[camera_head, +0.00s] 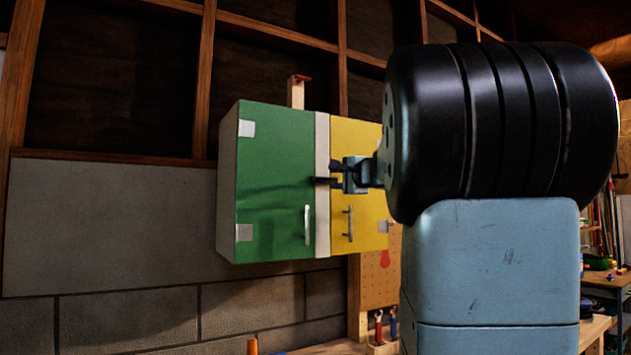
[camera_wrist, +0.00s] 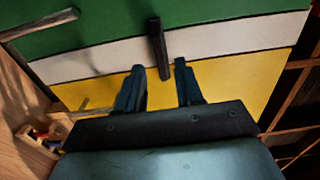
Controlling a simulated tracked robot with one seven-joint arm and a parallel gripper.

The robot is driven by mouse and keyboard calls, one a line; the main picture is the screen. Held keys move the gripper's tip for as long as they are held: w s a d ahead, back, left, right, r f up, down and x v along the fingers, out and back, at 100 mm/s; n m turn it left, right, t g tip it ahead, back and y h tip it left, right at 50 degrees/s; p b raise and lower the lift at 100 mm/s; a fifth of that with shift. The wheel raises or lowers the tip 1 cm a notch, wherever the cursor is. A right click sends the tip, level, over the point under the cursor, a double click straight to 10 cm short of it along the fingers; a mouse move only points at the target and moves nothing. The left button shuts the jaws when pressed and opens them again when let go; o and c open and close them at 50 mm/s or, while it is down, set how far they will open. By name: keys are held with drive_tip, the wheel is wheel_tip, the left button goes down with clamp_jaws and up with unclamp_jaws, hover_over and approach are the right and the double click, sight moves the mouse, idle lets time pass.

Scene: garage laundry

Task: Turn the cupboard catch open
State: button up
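The cupboard hangs on the wall, with a green door (camera_head: 275,180) on the left and a yellow door (camera_head: 371,212) on the right. A white strip (camera_head: 322,225) runs between them. The catch (camera_wrist: 155,38) is a dark bar lying across the white strip from green to yellow; in the head view it is a small dark bar (camera_head: 320,181), roughly level. My gripper (camera_wrist: 159,67) is open at the yellow side, its fingertips on either side of the catch's near end with gaps showing. In the head view my gripper (camera_head: 338,178) partly covers the catch; contact cannot be told.
A metal handle (camera_head: 307,225) is on the green door and another (camera_head: 349,224) on the yellow door, both below the catch. A pegboard (camera_head: 380,275) and a bench with tools (camera_head: 379,328) are below the cupboard. A wooden post (camera_head: 297,92) rises behind it.

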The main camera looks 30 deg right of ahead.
sight(330, 180)
drive_tip(key=shift+w, duration=1.8)
clamp_jaws()
